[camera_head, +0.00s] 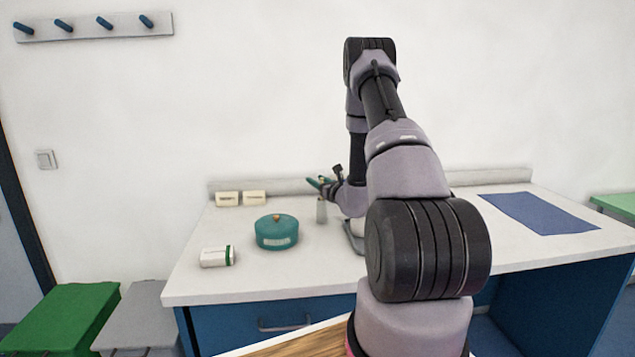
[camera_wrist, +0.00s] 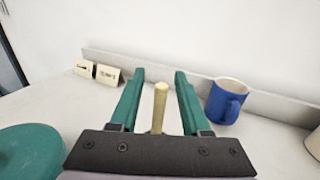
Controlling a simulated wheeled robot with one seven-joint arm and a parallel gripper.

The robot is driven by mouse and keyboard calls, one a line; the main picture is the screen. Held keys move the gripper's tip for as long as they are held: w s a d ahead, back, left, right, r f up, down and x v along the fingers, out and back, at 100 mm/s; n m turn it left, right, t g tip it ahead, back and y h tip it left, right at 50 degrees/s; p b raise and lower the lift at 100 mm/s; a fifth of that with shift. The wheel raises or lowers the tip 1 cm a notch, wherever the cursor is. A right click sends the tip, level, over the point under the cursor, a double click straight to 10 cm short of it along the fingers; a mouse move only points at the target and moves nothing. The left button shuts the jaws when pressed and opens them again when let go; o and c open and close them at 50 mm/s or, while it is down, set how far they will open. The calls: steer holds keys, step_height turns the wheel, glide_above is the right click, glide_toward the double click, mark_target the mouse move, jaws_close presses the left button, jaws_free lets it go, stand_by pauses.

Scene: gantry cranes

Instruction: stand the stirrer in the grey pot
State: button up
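A pale wooden rod (camera_wrist: 159,108), which looks like the stirrer's handle, stands upright between the fingers of my gripper (camera_wrist: 160,78) in the wrist view. A gap shows on both sides of it, so the fingers are open around it. Its lower end is hidden behind the gripper's palm. In the head view my gripper (camera_head: 320,183) is low over the worktop, fingers pointing left. A narrow grey upright piece (camera_head: 321,211) shows just below them; I cannot tell whether it is the stirrer's lower part or a pot. No grey pot is clearly visible; my arm hides part of the worktop.
A teal lidded pot (camera_head: 277,233) and a white can with a green end (camera_head: 217,257) are left on the worktop (camera_head: 225,285). Two small cards (camera_head: 241,198) stand behind. A blue mug (camera_wrist: 227,100) is right of the fingers. A blue mat (camera_head: 540,212) lies at right.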

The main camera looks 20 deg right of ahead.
steer(key=s+d, duration=0.1)
steer(key=s, duration=0.9)
steer(key=shift+s+d, duration=0.15)
steer(key=shift+s, duration=0.25)
stand_by(0.4)
